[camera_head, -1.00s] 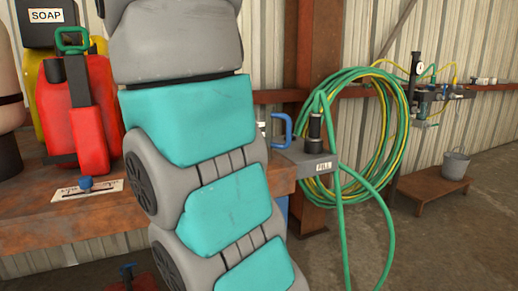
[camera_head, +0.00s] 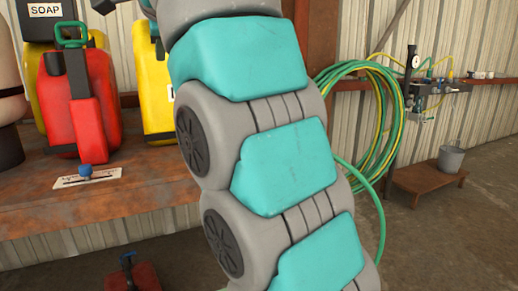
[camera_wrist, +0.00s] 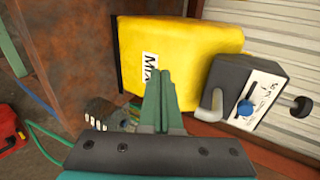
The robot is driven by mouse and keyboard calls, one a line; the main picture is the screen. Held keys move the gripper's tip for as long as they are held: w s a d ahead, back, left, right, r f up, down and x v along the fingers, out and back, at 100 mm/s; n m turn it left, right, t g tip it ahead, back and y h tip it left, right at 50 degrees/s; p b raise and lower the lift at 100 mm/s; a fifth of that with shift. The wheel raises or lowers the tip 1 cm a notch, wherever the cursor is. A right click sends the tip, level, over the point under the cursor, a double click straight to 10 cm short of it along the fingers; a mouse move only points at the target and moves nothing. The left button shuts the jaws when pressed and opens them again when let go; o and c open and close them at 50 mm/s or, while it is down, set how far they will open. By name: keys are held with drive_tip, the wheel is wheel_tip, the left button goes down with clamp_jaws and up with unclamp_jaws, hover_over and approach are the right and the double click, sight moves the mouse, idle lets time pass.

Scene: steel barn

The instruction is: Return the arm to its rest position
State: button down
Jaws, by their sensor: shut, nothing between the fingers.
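My arm (camera_head: 285,165), with teal and grey links, crosses the middle of the head view and runs out of the top edge. My gripper is out of the head view. In the wrist view my gripper (camera_wrist: 165,75) shows its green fingers together, with nothing between them. The fingers point toward a yellow container (camera_wrist: 205,50) with a label reading "MIX". I cannot tell the gap between fingertips and container.
A rusty bench (camera_head: 110,203) holds a red can (camera_head: 100,110) and yellow containers (camera_head: 155,85). A hose coil (camera_head: 375,115) hangs to the right of my arm. A bucket (camera_head: 452,158) stands on a low stool (camera_head: 428,180). A dark box with a hook (camera_wrist: 240,85) is near my gripper.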

drive_tip(key=s+d+f+n+g+h, duration=0.2)
drive_tip(key=d+f+n+g, duration=0.1)
drive_tip(key=d+f, duration=0.9)
drive_tip(key=s+d+f+n+g+h, duration=0.3)
drive_tip(key=d+f+n, duration=0.1)
drive_tip(key=d+f, duration=0.75)
drive_tip(key=s+d+f+n+g, duration=0.2)
drive_tip(key=s+d+f, duration=0.1)
drive_tip(key=s+f, duration=0.6)
drive_tip(key=s+d+f+n+g, duration=0.2)
drive_tip(key=s+d+f, duration=0.2)
drive_tip(key=s+f, duration=0.5)
drive_tip(key=s+d+f+n+g, duration=0.2)
drive_tip(key=s+d+f, duration=0.1)
drive_tip(key=s+f, duration=0.6)
drive_tip(key=s, duration=0.3)
drive_tip(key=shift+d+f+g, duration=0.15)
drive_tip(key=shift+f+g, duration=0.15)
drive_tip(key=shift+g, duration=0.1)
